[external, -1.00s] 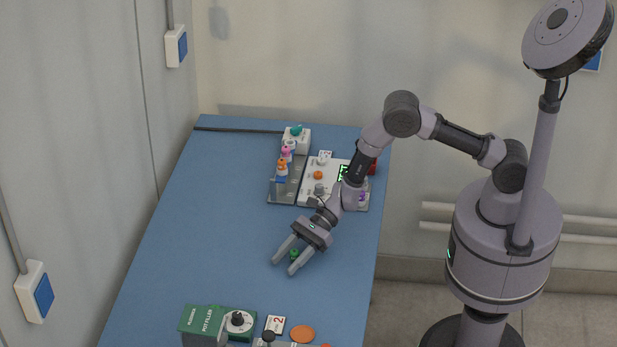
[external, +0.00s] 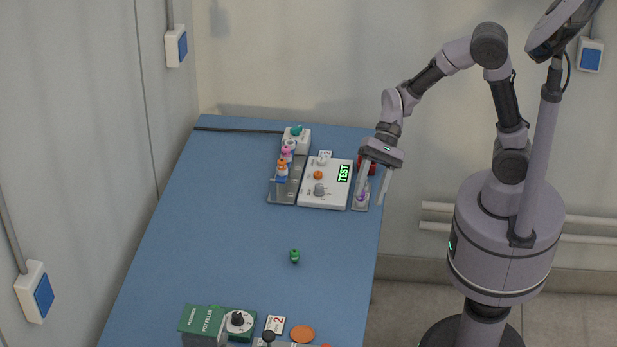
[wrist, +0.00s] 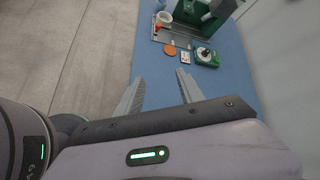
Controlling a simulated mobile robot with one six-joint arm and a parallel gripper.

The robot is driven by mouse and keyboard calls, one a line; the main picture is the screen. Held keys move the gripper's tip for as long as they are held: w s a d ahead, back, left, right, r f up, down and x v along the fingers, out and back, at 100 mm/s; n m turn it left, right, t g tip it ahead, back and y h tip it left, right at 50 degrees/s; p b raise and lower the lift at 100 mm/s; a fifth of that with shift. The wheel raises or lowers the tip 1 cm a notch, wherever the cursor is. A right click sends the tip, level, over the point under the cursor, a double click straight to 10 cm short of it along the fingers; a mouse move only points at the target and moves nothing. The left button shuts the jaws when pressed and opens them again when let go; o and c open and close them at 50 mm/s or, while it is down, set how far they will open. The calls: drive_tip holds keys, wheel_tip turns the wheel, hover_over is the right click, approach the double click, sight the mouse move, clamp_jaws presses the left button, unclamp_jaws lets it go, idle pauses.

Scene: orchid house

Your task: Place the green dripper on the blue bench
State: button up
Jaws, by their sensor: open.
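The green dripper (external: 294,256) is small and stands by itself on the blue bench (external: 215,230), in the open area between the devices at the back and those at the front. My gripper (external: 374,202) is open and empty. It hangs above the right edge of the bench, up and to the right of the dripper and well apart from it. In the wrist view my gripper's two fingers (wrist: 158,92) are spread with nothing between them. The dripper cannot be made out in the wrist view.
A white panel (external: 333,200) with a lit TEST display and a grey rack (external: 283,191) with small bottles stand at the back. A green pot filler (external: 203,320), a number 2 card (external: 275,324) and an orange disc (external: 302,334) are at the front. The middle-left bench is clear.

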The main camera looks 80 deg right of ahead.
drive_tip(key=s+d+r+n+t+h, duration=0.1)
drive_tip(key=s+d+r+n+h, duration=0.2)
drive_tip(key=s, duration=0.4)
drive_tip(key=s+d+r+n+t+h, duration=0.2)
drive_tip(key=s+d+r+n+h, duration=0.2)
drive_tip(key=s+d+n, duration=0.2)
drive_tip(key=shift+s+d+h, duration=0.4)
drive_tip(key=shift+s+d, duration=0.7)
